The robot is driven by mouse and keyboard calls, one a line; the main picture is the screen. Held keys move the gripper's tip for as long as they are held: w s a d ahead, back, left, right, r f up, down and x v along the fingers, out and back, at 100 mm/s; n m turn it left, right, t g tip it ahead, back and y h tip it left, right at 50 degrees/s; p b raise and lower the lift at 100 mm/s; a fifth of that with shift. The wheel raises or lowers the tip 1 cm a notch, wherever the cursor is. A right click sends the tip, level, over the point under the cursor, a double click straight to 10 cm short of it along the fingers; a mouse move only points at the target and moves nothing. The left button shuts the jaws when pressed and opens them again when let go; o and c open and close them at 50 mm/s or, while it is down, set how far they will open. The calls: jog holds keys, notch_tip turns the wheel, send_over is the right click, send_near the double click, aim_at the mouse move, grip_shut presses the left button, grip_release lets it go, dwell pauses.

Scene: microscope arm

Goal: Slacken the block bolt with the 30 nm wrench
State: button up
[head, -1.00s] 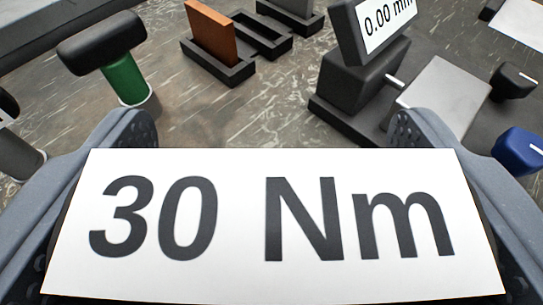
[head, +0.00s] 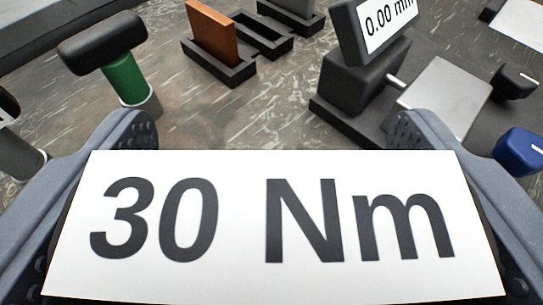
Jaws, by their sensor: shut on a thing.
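My gripper (head: 272,215) is shut on the 30 Nm wrench (head: 270,272). Its white label reading "30 Nm" fills the lower middle of the view, with one grey finger at each side. The rest of the wrench is hidden behind the label. I cannot make out the block bolt for certain. A light grey metal block (head: 443,98) lies at the right beside a gauge.
A gauge reading "0.00 mm" (head: 365,75) stands at upper right. A blue knob (head: 520,150) and a black knob (head: 514,80) are at the right. A green-necked, black-topped tool (head: 124,78) stands at left. A dark rack (head: 222,68) holds a brown plate (head: 212,32). Bare table lies between.

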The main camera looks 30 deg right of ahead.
jog(key=shift+f+b, duration=0.45)
jog(key=shift+f, duration=1)
jog(key=shift+w+a+r+n+y+b, duration=0.15)
jog(key=shift+n+y+b, duration=0.4)
jog(key=shift+b, duration=1.3)
jog(key=shift+f+n+t+y+b, duration=0.2)
jog(key=shift+n+t+y+b, duration=0.85)
jog(key=shift+b, duration=3.8)
jog(key=shift+a+r+n+g+y+b, duration=0.1)
jog(key=shift+n+g+y+b, duration=0.3)
jog(key=shift+y+b, duration=0.4)
jog(key=shift+n+y+b, duration=0.6)
jog(key=shift+y+b, duration=0.1)
jog(key=shift+b, duration=0.8)
